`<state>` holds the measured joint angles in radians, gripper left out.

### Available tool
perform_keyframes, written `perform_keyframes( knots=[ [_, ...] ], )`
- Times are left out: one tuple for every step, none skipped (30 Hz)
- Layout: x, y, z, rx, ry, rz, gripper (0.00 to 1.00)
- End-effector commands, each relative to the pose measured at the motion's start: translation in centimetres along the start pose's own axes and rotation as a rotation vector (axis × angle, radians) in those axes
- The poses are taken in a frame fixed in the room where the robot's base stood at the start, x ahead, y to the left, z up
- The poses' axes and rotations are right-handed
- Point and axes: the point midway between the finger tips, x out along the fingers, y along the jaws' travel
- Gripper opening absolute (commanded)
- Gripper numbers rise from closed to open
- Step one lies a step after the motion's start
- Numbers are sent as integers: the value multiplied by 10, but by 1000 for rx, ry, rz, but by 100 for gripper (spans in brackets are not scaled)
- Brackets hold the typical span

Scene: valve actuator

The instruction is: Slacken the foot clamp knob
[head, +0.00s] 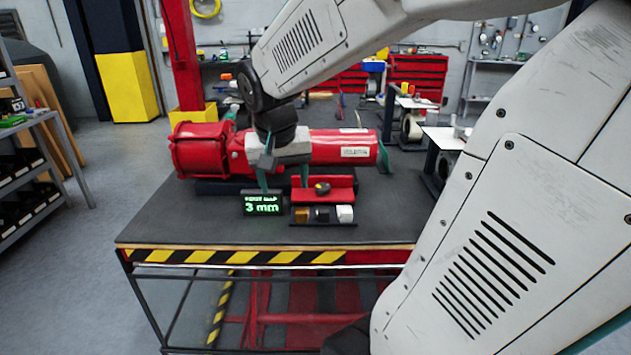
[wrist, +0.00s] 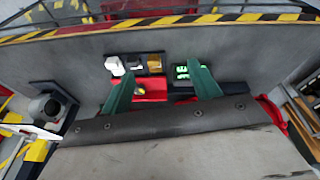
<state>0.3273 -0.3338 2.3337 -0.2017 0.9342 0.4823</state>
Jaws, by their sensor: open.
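A small dark knob with a yellow mark (head: 322,188) sits on a red block (head: 343,190) at the front of the red valve actuator (head: 320,143). I take it to be the foot clamp knob. It also shows in the wrist view (wrist: 140,91), partly beside a green finger. My gripper (head: 284,182) is open and empty, its two green fingers pointing down in front of the actuator. In the head view the knob lies just right of the right finger. In the wrist view the gripper (wrist: 160,82) has the knob near its left finger, with no clear contact.
A black display (head: 262,204) reading "3 mm" stands left of the red block. A dark tray (head: 323,224) in front holds gold, dark and white small blocks. The bench front (head: 210,230) is clear, with a striped edge (head: 240,257). A red post (head: 180,55) rises behind.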

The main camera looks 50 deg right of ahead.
Motion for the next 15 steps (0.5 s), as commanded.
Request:
perform_keyframes(
  knots=[
    [17, 14, -29, 98, 9, 29, 62],
    [26, 21, -44, 154, 20, 40, 62],
    [37, 31, -63, 219, 35, 55, 62],
    [45, 39, -75, 266, 44, 64, 62],
    [53, 46, -87, 308, 55, 72, 62],
    [62, 56, -100, 358, 67, 81, 62],
    [69, 62, -108, 391, 74, 87, 62],
    [75, 69, -115, 421, 81, 92, 62],
    [82, 76, -124, 453, 89, 97, 62],
    [86, 80, -129, 473, 95, 99, 62],
    [90, 84, -132, 490, 98, 102, 62],
    [94, 88, -136, 507, 103, 104, 62],
    [96, 90, -139, 517, 106, 105, 62],
    [99, 91, -140, 523, 108, 106, 62],
    [103, 93, -142, 527, 109, 107, 62]
  ],
)
